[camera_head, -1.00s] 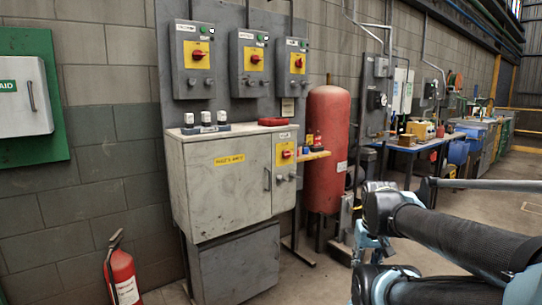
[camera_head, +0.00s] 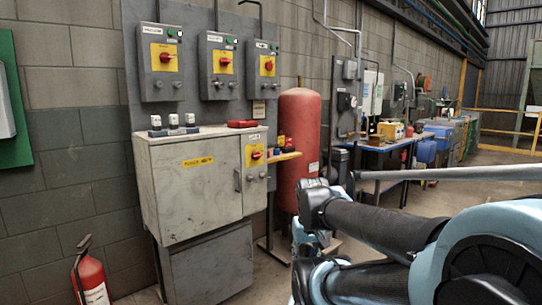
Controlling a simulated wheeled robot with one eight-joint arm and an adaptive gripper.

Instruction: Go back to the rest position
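My arm fills the lower right of the head view, with black-sleeved links and light blue joints. It lies in front of the red tank and the floor. The end of my gripper cannot be made out, so its fingers and anything in them are hidden. A grey electrical cabinet (camera_head: 195,190) with a yellow label stands against the wall at centre left. Three switch boxes with red knobs, the middle one (camera_head: 220,67) among them, hang on the panel above it.
A red tank (camera_head: 298,135) stands right of the cabinet. A fire extinguisher (camera_head: 92,280) is at the lower left. A blue workbench (camera_head: 385,147) with items on it stands further back along the wall. Open floor (camera_head: 440,195) shows at the right behind my arm.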

